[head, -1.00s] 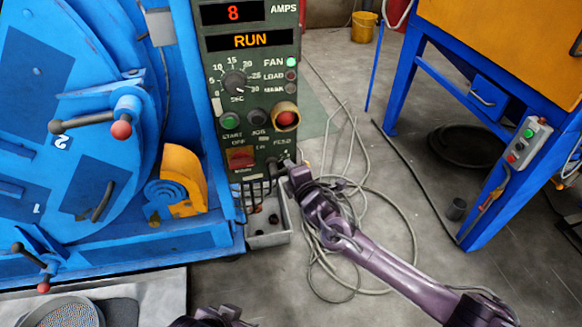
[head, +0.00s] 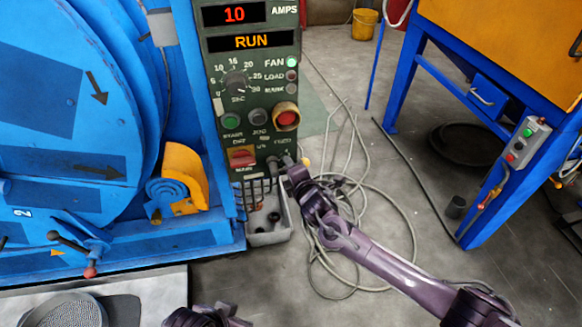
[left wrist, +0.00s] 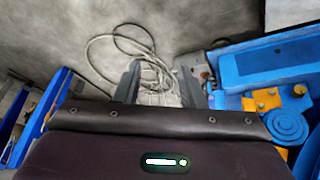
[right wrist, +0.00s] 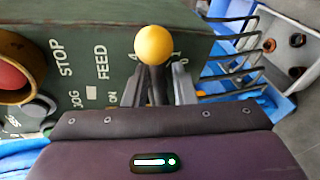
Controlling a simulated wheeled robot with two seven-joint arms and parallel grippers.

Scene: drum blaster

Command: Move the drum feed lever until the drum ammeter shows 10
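The drum ammeter (head: 234,13) on the green control panel (head: 290,98) reads 10 in red digits, with RUN below it. The drum feed lever has a yellow ball knob (head: 306,161) at the panel's lower right. The knob also shows large in the right wrist view (right wrist: 154,45), just beyond the fingertips. My right gripper (right wrist: 160,75) is at the lever, its fingers close on either side of the dark stem below the knob; it looks shut on it. My left gripper (left wrist: 158,82) is open and empty, away from the panel.
The blue drum (head: 60,110) fills the left. A grey bin (head: 270,232) sits under the panel, with black hooks above it. Cables (head: 385,200) lie looped on the floor. A blue-framed machine (head: 475,90) stands at right. Red stop button (head: 286,117) is near my right gripper.

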